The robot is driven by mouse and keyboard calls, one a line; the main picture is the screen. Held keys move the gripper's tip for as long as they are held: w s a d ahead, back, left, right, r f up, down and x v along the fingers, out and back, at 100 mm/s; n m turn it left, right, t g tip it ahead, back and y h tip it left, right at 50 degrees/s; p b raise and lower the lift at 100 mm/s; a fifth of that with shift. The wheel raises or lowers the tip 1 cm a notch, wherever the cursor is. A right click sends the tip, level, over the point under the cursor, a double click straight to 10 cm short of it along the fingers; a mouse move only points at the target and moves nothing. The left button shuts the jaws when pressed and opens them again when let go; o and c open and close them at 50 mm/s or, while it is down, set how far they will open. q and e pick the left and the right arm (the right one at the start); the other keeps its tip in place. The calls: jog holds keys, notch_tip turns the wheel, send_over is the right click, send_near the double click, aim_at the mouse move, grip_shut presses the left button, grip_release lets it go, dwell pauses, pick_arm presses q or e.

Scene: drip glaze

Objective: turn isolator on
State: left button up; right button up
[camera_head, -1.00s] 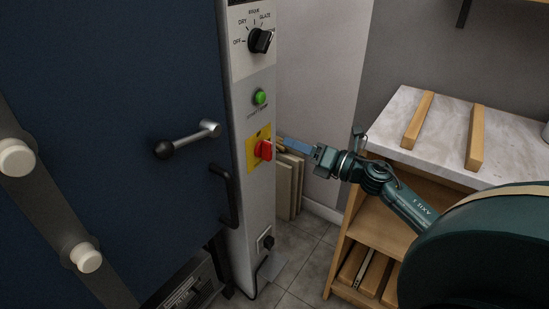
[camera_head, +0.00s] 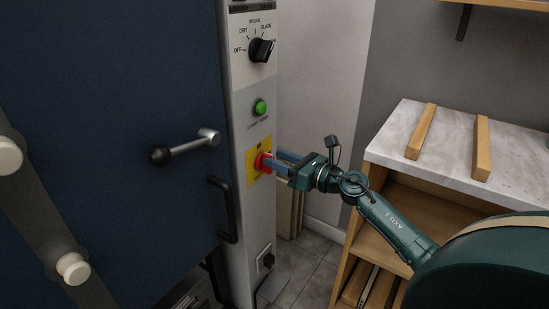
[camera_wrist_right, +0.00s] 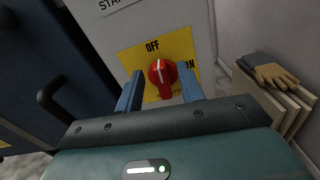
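The isolator is a red rotary knob (camera_head: 262,162) on a yellow plate (camera_head: 251,171) on the grey control column. The right wrist view shows the knob (camera_wrist_right: 163,74) with a pale line on its upper part toward the word OFF; ON is printed to its right. My right gripper (camera_head: 280,161) is open, its two blue fingers pointing at the knob. In the right wrist view the fingertips (camera_wrist_right: 160,82) stand left and right of the knob with gaps visible. I cannot tell how far they reach around it. My left gripper is not in view.
Above the isolator are a green button (camera_head: 260,108) and a black selector dial (camera_head: 261,50). The blue kiln door (camera_head: 110,90) has a lever handle (camera_head: 185,147) left of the column. A marble-topped shelf (camera_head: 455,145) stands right. Gloves (camera_wrist_right: 268,72) lie on boards beside the column.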

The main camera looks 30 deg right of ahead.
jog(key=shift+x, duration=0.9)
grip_shut()
